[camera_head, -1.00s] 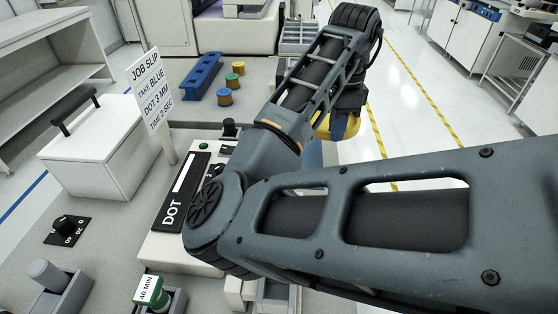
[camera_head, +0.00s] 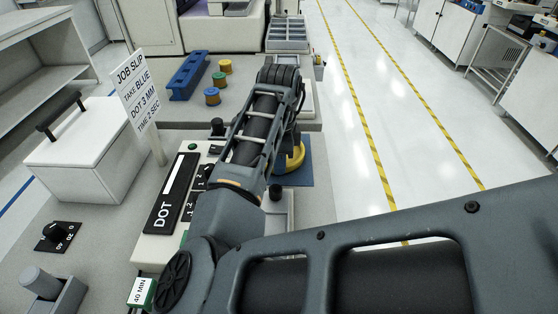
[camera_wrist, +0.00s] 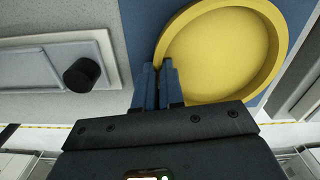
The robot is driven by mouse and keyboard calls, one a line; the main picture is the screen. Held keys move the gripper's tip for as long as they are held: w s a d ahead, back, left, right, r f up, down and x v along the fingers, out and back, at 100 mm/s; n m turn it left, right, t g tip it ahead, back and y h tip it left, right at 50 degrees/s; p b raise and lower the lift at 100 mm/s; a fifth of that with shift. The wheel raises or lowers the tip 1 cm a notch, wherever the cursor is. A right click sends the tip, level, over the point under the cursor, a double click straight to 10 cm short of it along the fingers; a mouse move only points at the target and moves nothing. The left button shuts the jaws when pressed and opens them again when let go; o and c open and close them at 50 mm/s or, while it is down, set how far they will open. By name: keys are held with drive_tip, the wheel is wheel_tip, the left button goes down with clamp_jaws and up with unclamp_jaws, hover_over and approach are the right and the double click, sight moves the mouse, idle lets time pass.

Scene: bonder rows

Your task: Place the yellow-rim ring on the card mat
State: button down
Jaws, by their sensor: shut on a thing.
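The yellow-rim ring (camera_wrist: 272,30) is a round yellow piece with a raised rim, seen close up in the wrist view. My gripper (camera_wrist: 166,70) is shut on the near left edge of its rim with two blue fingers. In the head view the ring (camera_head: 297,158) shows partly behind my arm, over a dark blue mat (camera_head: 302,178), which I take as the card mat. The mat also shows in the wrist view (camera_wrist: 138,30), behind the ring. I cannot tell whether the ring touches the mat. My fingertips are hidden in the head view.
Left of the mat is the DOT panel (camera_head: 172,195) with knobs. A job slip sign (camera_head: 138,92) and a lidded white box (camera_head: 85,155) stand further left. Blue, green and yellow spools sit behind, near a blue rack (camera_head: 188,76). Open floor lies right.

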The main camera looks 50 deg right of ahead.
drive_tip(key=shift+f, duration=0.25)
drive_tip(key=c, duration=1.2)
unclamp_jaws()
drive_tip(key=shift+c, duration=0.2)
wheel_tip(320, 180, up, 12)
drive_tip(key=shift+r+b, duration=0.2)
drive_tip(key=shift+b, duration=0.25)
drive_tip(key=shift+s, duration=0.1)
